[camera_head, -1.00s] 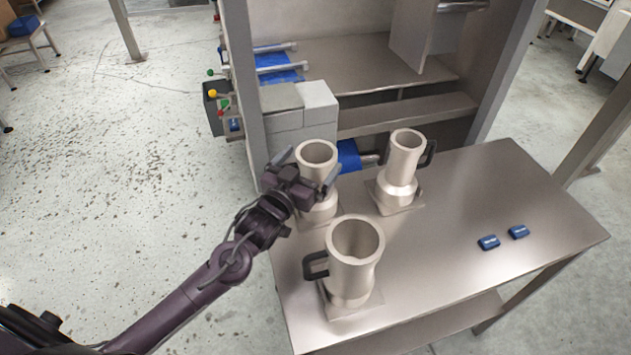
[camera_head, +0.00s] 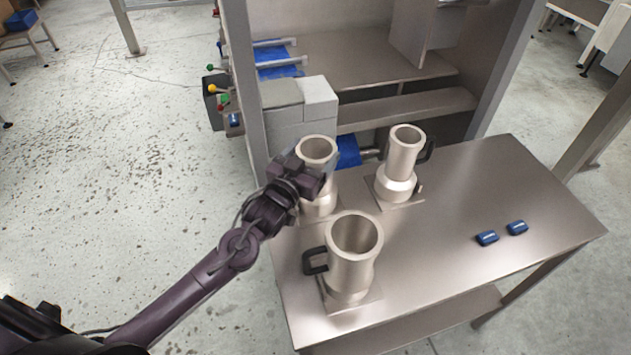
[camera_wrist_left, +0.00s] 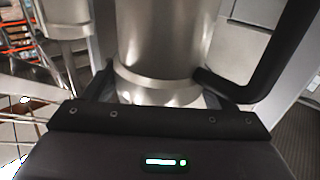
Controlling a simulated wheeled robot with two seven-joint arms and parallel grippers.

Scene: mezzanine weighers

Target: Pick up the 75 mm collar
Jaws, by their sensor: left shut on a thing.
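One is at the back left (camera_head: 317,147), one at the back right (camera_head: 403,160) and one at the front (camera_head: 353,262). I see no size marking, so I cannot tell which is the 75 mm one. My left gripper (camera_head: 314,168) is shut on the back-left collar, which still stands upright; the gripper hides part of its neck. In the left wrist view this collar (camera_wrist_left: 160,40) fills the space between my fingers, with its black handle at the right. My right gripper is not in view.
The steel table (camera_head: 460,205) has free room at its right, where two small blue objects (camera_head: 487,238) (camera_head: 517,227) lie. Black handles stick out from the front collar and the back-right collar. A grey box (camera_head: 300,105) and a metal frame post (camera_head: 243,80) stand close behind the back-left collar.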

